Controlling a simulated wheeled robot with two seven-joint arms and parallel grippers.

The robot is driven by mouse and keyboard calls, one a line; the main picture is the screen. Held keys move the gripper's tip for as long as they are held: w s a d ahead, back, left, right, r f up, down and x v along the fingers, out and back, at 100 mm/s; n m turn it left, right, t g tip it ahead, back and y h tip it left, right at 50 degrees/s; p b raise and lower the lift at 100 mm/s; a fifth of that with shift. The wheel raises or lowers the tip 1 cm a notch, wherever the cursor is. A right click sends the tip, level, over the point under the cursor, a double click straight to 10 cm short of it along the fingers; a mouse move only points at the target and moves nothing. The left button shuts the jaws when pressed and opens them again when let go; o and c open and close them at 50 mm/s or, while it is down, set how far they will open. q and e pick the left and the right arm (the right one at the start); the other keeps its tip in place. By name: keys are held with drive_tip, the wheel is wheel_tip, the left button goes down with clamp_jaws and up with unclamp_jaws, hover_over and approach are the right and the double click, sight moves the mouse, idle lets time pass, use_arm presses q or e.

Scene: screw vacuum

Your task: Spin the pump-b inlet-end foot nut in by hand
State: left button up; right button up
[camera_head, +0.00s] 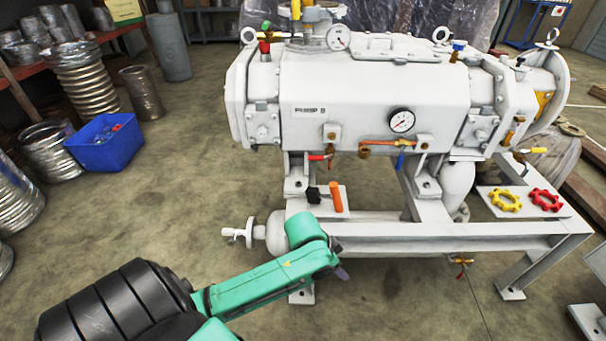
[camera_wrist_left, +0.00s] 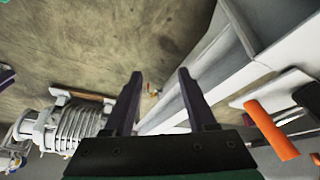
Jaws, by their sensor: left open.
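The white pump B body (camera_head: 370,95) sits on a white frame (camera_head: 400,235). A left foot (camera_head: 296,184) and a right foot (camera_head: 426,186) show under it. I cannot make out a separate foot nut or tell which end is the inlet. My left gripper (camera_head: 341,272) is in front of the frame's front rail, below the left foot. In the left wrist view my left gripper (camera_wrist_left: 160,74) has its two dark fingers apart, with nothing between them. The frame's rail (camera_wrist_left: 195,85) runs just beyond the right finger. My right gripper is not in view.
An orange-handled tool (camera_head: 336,197) and a black item (camera_head: 313,195) lie on a plate by the left foot. Yellow (camera_head: 505,201) and red (camera_head: 546,200) handwheels lie on the right plate. A blue bin (camera_head: 104,145) stands left; the floor in front is clear.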

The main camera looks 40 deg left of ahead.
use_arm(q)
drive_tip(key=w+a+r+n+y, duration=0.1)
drive_tip(key=w+a+r, duration=0.25)
drive_tip(key=a, duration=0.25)
drive_tip(key=w+a+r+y, duration=0.1)
drive_tip(key=w+a+r, duration=0.2)
drive_tip(key=w+a, duration=0.25)
drive_tip(key=n+y, duration=0.1)
drive_tip(key=n, duration=0.4)
approach(299, 183)
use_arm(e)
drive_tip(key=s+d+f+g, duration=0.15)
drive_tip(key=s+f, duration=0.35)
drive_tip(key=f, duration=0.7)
use_arm(q)
drive_tip(key=b+x, duration=0.4)
drive_tip(key=x, duration=0.3)
drive_tip(key=shift+a+f, duration=0.1)
drive_tip(key=shift+f, duration=0.1)
drive_tip(key=shift+w+f, duration=0.1)
clamp_jaws()
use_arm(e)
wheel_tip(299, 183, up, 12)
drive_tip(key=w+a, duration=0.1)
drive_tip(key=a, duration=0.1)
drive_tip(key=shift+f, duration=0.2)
